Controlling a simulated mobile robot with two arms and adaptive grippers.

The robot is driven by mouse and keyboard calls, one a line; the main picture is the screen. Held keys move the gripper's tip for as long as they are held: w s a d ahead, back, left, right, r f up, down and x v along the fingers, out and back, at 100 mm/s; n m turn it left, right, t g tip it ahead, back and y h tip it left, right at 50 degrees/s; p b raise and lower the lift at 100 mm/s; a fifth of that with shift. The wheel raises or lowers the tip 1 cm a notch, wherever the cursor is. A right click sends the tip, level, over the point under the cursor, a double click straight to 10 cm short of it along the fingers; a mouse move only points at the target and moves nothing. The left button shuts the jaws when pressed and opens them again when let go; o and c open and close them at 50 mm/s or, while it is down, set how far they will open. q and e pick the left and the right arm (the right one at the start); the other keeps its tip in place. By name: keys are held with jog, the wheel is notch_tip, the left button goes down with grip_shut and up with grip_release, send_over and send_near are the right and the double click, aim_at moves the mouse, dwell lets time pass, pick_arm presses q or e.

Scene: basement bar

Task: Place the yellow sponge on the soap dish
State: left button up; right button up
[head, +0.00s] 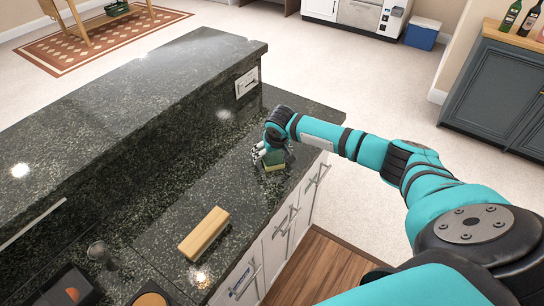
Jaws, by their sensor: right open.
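The sponge (274,168), yellow below with a dark green top, is on the dark stone counter near its right end. My right gripper (262,156) is open, right at the sponge's left side and partly over it. Whether the fingers touch it is too small to tell. A long light-wood block-like piece (204,234) lies nearer on the same counter, by the front edge. It may be the soap dish, but I cannot tell for sure. My left gripper is out of view.
A raised stone ledge (130,95) runs along the counter's back, with a wall outlet (246,82) on its face. A tap-like metal piece (98,252) stands at the lower left. The counter between sponge and wooden piece is clear.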

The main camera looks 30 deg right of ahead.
jog(key=shift+f, duration=0.25)
dwell(0.3)
jog(key=c, duration=0.8)
jog(key=shift+c, duration=0.4)
